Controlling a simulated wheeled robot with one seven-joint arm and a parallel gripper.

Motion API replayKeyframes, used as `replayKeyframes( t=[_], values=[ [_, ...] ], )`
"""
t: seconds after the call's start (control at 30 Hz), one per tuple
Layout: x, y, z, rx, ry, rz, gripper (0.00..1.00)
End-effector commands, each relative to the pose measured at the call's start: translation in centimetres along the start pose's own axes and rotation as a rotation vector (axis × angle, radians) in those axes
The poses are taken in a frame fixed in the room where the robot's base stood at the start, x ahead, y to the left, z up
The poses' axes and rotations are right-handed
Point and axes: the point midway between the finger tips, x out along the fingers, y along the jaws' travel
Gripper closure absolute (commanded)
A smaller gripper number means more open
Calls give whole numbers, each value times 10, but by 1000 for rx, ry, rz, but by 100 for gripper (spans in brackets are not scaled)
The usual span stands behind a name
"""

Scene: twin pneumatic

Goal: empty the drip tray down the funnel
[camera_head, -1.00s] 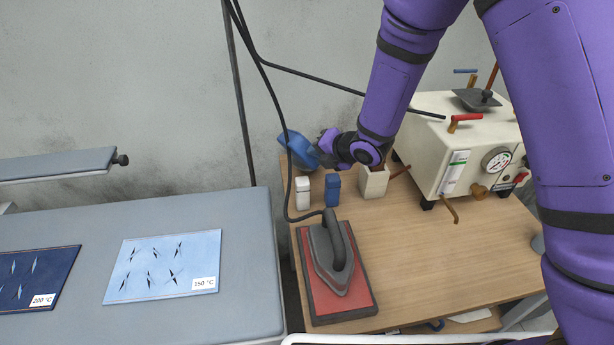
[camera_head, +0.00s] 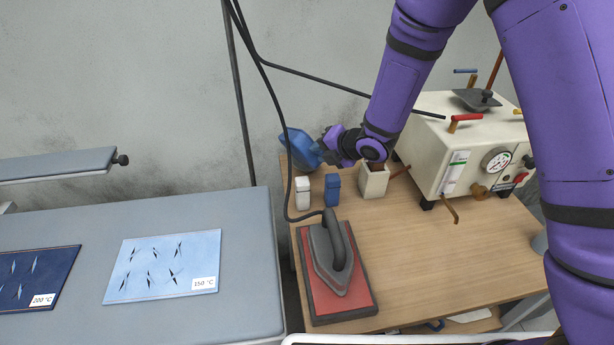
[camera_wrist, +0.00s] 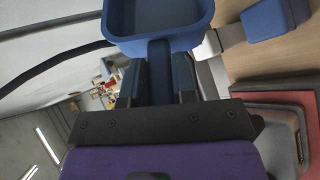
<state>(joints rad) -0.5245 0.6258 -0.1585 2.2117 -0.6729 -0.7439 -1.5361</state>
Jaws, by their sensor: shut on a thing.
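The blue drip tray (camera_head: 299,150) is held in the air near the back left corner of the wooden table, by its handle. It looks tilted in the head view. In the wrist view its handle (camera_wrist: 160,68) runs between the fingers, and its rim (camera_wrist: 160,45) shows at the top. My gripper (camera_head: 326,150) is shut on the handle. I cannot tell whether there is liquid in the tray. A dark grey dish-like piece (camera_head: 474,99) lies on top of the cream boiler; I cannot tell whether it is the funnel.
The cream boiler (camera_head: 440,155) stands at the table's back right. An iron (camera_head: 333,258) rests on a red pad (camera_head: 360,300). The table's middle (camera_head: 430,255) is clear.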

Motion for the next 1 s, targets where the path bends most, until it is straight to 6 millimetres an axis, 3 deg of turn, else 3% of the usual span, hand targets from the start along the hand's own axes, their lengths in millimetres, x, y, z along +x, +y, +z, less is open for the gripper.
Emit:
replayKeyframes(
  t=[1.0],
  values=[
    [0,-6,9,60,37,24,100]
  ],
)
